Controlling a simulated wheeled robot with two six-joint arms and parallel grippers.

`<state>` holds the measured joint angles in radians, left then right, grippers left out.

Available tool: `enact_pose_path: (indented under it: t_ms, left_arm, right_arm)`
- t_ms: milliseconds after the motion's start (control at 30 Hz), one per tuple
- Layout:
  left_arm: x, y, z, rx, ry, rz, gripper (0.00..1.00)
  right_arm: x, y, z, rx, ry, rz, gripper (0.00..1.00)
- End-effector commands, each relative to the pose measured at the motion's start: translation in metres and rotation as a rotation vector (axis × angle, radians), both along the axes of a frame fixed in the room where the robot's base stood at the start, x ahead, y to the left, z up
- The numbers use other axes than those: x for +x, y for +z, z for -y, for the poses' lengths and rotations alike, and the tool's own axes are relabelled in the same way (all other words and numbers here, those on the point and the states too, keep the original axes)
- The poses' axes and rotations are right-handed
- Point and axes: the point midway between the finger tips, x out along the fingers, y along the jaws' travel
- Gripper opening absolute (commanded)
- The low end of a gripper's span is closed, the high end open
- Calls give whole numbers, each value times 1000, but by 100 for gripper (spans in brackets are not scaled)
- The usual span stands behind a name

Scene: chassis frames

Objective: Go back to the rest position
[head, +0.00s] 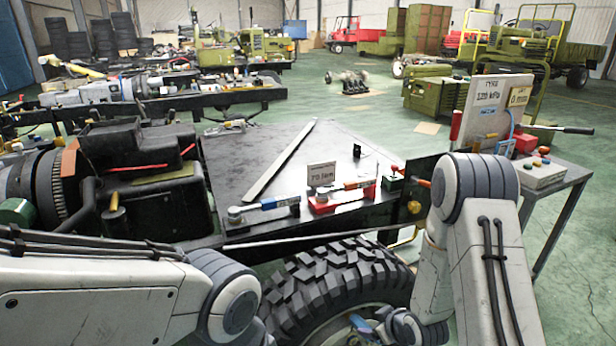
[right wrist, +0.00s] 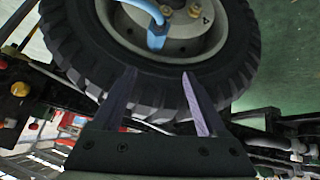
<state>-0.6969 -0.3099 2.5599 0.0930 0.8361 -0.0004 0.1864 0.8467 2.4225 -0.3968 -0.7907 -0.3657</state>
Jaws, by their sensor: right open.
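My right gripper (right wrist: 158,74) is open and empty in the right wrist view. Its two dark fingers are apart, with the tyre (right wrist: 242,70) beyond them; I cannot tell the exact gap. A blue tool (right wrist: 152,22) is at the wheel's hub, past the fingertips. In the head view my right arm comes down at the right beside the big tyre (head: 335,275), its lower end near the bottom edge; its fingers are not clear there. My left arm reaches in at lower left, and its gripper is out of view.
A black chassis deck (head: 265,160) carries a torque wrench (head: 262,205), a red tool holder (head: 340,200) and a 70 Nm sign (head: 321,174). A side table (head: 560,190) with a gauge board (head: 497,105) stands at right. Green floor beyond the deck is mostly open.

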Motion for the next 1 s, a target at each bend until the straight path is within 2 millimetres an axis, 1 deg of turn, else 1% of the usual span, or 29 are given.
enact_pose_path:
  t_ms: [33, 67, 133, 167, 233, 267, 300, 367, 400, 467, 500, 567, 600, 700, 867, 900, 933, 1000]
  left_arm:
    - [0, 0, 0, 0, 0, 0, 50]
    - [0, 0, 0, 0, 0, 0, 50]
    - [0, 0, 0, 0, 0, 0, 50]
    - [0, 0, 0, 0, 0, 0, 50]
    - [0, 0, 0, 0, 0, 0, 50]
    - [0, 0, 0, 0, 0, 0, 50]
    - [0, 0, 0, 0, 0, 0, 50]
    - [0, 0, 0, 0, 0, 0, 50]
    - [0, 0, 0, 0, 0, 0, 50]
    - [0, 0, 0, 0, 0, 0, 50]
    - [0, 0, 0, 0, 0, 0, 50]
    - [0, 0, 0, 0, 0, 0, 50]
    - [0, 0, 0, 0, 0, 0, 50]
    - [0, 0, 0, 0, 0, 0, 50]
    - [0, 0, 0, 0, 0, 0, 50]
    - [0, 6, 0, 1, 0, -1, 50]
    - [0, 19, 0, 1, 0, -1, 50]
    - [0, 35, 0, -1, 0, 1, 50]
  right_arm:
    - [3, 16, -12, -19, 19, -17, 75]
    - [2, 25, -20, -31, 25, -36, 75]
    - [-5, 48, -39, -57, 36, -90, 75]
    - [-10, 58, -48, -67, 39, -115, 75]
    - [-26, 82, -69, -86, 41, -174, 75]
    - [-34, 93, -77, -92, 40, -198, 75]
    - [-47, 106, -89, -98, 40, -232, 75]
    - [-69, 126, -104, -106, 40, -283, 75]
    - [-86, 139, -114, -106, 44, -318, 75]
    - [-111, 155, -126, -106, 48, -366, 75]
    - [-127, 164, -132, -107, 51, -396, 75]
    - [-151, 177, -139, -107, 57, -440, 75]
    - [-165, 184, -142, -106, 61, -467, 75]
    - [-200, 200, -148, -107, 77, -526, 75]
    - [-255, 222, -150, -113, 113, -621, 75]
    - [-264, 232, -150, -116, 117, -639, 75]
    - [-261, 243, -150, -118, 109, -640, 75]
    - [-260, 257, -150, -119, 107, -640, 75]
